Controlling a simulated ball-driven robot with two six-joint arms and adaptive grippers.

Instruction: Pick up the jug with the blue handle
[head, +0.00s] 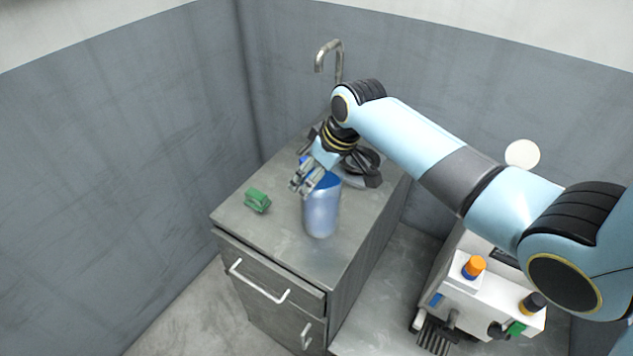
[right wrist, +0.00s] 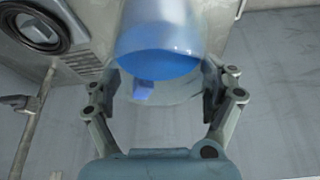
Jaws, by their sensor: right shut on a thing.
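The jug (head: 321,214) is a pale, bluish, translucent vessel with blue inside. It looks upright over the grey counter top; whether its base touches the counter is unclear. My right gripper (head: 304,184) is at its upper part, shut on the jug. In the right wrist view the jug (right wrist: 160,28) lies between the two fingers of the gripper (right wrist: 163,82), which sit at either side of its clear rim. A small blue piece, perhaps the handle (right wrist: 143,90), shows there. In the head view the handle is mostly hidden by my gripper. My left gripper is not in view.
A green object (head: 257,200) lies on the counter (head: 285,241) left of the jug. A dark object (head: 363,166) and a tap (head: 331,53) are behind. Walls close off the back and left. A white machine with an orange knob (head: 473,267) stands at lower right.

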